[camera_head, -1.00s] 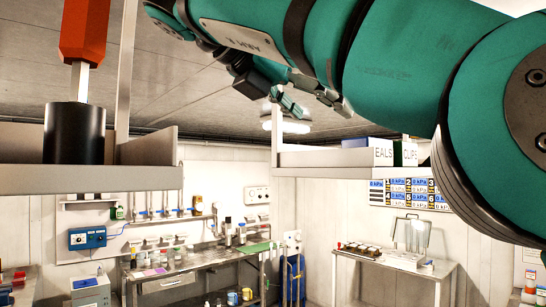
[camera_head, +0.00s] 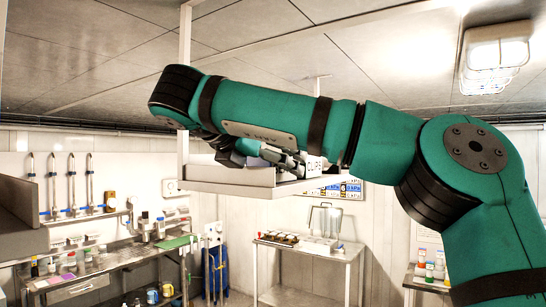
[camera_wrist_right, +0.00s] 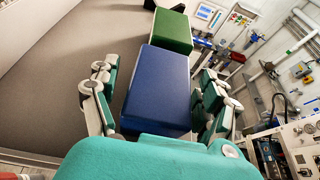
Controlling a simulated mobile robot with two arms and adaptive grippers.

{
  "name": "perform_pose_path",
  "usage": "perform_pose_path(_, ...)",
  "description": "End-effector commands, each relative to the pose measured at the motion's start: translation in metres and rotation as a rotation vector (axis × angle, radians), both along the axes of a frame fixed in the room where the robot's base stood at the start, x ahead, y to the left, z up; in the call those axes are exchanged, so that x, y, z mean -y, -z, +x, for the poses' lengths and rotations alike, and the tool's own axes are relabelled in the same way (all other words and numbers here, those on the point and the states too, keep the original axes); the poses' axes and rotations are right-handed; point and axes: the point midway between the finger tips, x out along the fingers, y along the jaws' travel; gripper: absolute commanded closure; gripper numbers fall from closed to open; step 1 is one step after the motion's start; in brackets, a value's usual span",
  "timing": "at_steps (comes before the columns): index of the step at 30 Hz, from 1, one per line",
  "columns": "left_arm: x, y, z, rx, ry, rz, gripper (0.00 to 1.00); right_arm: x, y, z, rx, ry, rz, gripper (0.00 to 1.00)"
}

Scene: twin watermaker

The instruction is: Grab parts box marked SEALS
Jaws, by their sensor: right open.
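My right gripper (camera_head: 270,155) is at the hanging shelf (camera_head: 230,182) in the head view, and its fingers cover most of the boxes there. In the right wrist view the gripper (camera_wrist_right: 157,95) is open, with one finger on each side of a blue-topped box (camera_wrist_right: 158,85). No label shows on this box, so I cannot tell from its face that it is SEALS. A green-topped box (camera_wrist_right: 173,32) stands just beyond it. In the head view a white box face reading CLIPS (camera_head: 314,168) shows right of the gripper. My left gripper is not in view.
The grey shelf surface (camera_wrist_right: 75,65) is bare left of the boxes in the wrist view. Another shelf (camera_head: 20,225) juts in at the left of the head view. A steel workbench (camera_head: 85,275) and a small table (camera_head: 310,250) stand farther back.

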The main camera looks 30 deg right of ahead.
Motion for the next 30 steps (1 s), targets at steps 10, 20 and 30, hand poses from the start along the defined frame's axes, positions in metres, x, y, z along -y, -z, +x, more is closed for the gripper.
perform_pose_path(10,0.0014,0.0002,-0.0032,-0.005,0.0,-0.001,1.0,0.0009,0.0013,0.0004,0.0,-0.001,-0.001,0.33)
perform_pose_path(20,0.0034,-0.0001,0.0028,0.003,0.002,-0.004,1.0,0.001,0.0013,0.0005,-0.001,-0.001,0.0,0.76)
perform_pose_path(30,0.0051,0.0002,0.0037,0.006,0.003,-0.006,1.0,0.001,0.0007,0.0005,0.0,0.0,0.0,0.86)
